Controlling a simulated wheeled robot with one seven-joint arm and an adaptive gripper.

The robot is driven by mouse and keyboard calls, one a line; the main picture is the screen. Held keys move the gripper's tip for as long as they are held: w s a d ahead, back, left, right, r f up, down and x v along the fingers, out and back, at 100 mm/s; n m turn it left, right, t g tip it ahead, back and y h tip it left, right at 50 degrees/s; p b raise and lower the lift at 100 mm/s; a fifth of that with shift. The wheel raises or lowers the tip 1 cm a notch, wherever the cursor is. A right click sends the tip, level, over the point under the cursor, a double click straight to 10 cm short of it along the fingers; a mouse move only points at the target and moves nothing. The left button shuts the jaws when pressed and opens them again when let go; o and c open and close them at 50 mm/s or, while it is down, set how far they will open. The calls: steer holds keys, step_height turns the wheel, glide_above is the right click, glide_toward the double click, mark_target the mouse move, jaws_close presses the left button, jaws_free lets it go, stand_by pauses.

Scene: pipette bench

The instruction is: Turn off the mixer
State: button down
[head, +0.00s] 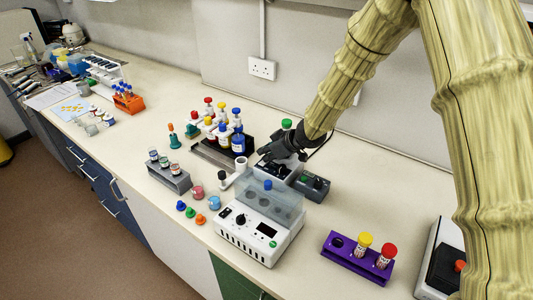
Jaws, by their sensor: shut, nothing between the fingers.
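My gripper (268,157) is shut and empty, reaching in from the upper right at the back middle of the bench. It is over a grey-white device (286,174) and hides much of its top. I cannot tell if it touches it. In front stands a white machine (250,236) with a clear lid, a black knob, a dark display and a green button. I cannot tell for sure which of these is the mixer, or whether it is running.
Bottles with coloured caps (222,132) stand left of my gripper. A grey vial rack (170,178), loose caps (190,212) and small cups (214,203) are in front. A purple tube rack (341,258) is at the right.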

mark_target(264, 163)
steer(key=shift+s+a, duration=0.4)
steer(key=shift+s, duration=0.1)
steer(key=shift+r, duration=0.1)
step_height(264, 163, up, 4)
steer(key=p, duration=0.4)
steer(key=shift+d+r+p, duration=0.1)
steer(key=shift+r+p, duration=0.05)
steer(key=shift+p, duration=0.25)
steer(key=shift+s+d+b, duration=0.1)
steer(key=shift+d+b, duration=0.2)
steer(key=shift+b, duration=0.15)
steer(key=v, duration=0.9)
steer(key=shift+d+b, duration=0.15)
steer(key=shift+b, duration=0.3)
steer(key=shift+r, duration=0.2)
